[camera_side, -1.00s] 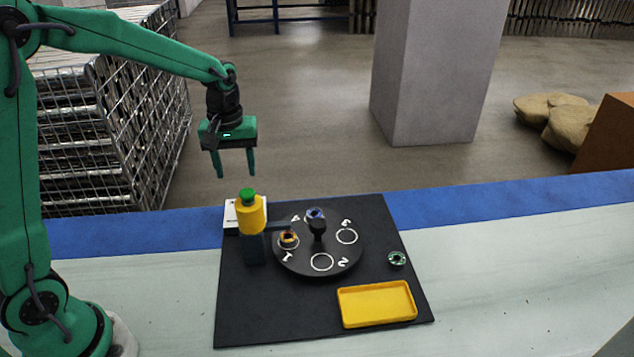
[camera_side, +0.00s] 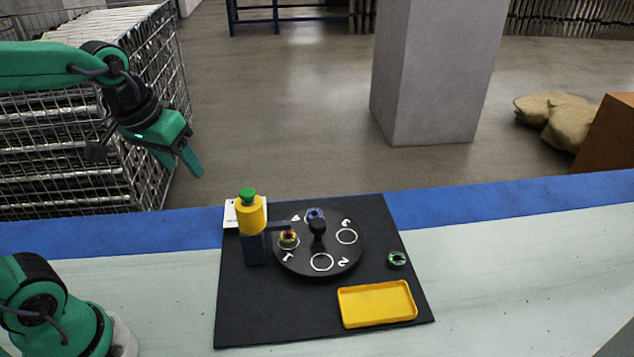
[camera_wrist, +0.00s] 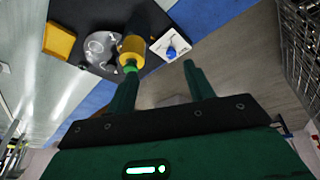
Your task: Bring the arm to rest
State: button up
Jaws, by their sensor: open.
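My gripper (camera_side: 188,165) is at the upper left in the side view, well above and left of the black mat, tilted. It is open and empty. In the wrist view its two green fingers (camera_wrist: 157,85) stand apart with nothing between them. The yellow cylinder with a green cap (camera_side: 250,214) stands on a dark block on the mat's left. It also shows in the wrist view (camera_wrist: 132,48). A black round turntable (camera_side: 318,262) with numbered white rings stands beside it. An orange-and-dark ring part (camera_side: 288,239) sits near mark 1, and a blue part (camera_side: 316,214) shows at the back.
A yellow tray (camera_side: 377,304) lies empty at the front right of the black mat (camera_side: 270,320). A green ring (camera_side: 397,259) lies on the mat to its right. A wire cage (camera_side: 150,130) stands behind my arm. The bench right of the mat is clear.

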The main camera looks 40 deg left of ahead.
jog(key=s+m+t, duration=0.1)
jog(key=s+m, duration=0.1)
jog(key=s, duration=0.4)
jog(key=shift+d+m+t, duration=0.3)
jog(key=shift+d, duration=0.15)
